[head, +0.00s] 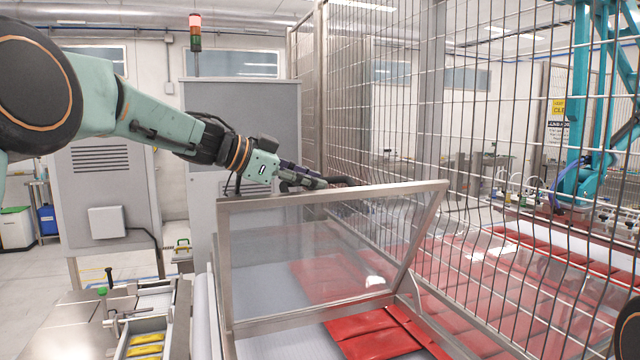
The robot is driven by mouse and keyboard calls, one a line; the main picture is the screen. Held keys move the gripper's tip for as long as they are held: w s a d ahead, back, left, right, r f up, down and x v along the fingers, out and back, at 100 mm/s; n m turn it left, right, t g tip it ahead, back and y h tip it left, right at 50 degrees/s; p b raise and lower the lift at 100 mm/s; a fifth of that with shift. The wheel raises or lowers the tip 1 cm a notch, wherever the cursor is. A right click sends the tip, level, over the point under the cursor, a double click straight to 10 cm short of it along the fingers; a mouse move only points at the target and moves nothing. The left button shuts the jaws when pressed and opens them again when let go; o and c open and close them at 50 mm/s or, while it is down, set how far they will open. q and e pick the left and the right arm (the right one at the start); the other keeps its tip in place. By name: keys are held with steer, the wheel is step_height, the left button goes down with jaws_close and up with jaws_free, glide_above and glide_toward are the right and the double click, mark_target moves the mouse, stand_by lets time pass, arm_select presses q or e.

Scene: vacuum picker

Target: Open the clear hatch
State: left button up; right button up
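The clear hatch (300,262) is a see-through panel in a metal frame, in the middle of the head view. It stands tilted up over the conveyor, with its top edge raised. My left gripper (325,183) reaches in from the left to just above that top edge, near its middle. Its dark fingers point right; I cannot tell whether they touch the frame or whether they are open. My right gripper is not in view.
Red packs (375,335) lie on the conveyor (285,345) under and beyond the hatch. A wire mesh fence (480,130) stands close on the right, with a teal machine (582,100) behind it. A metal bench with a tray of yellow items (147,340) is at lower left.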

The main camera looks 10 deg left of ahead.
arm_select(q)
steer(key=v, duration=0.9)
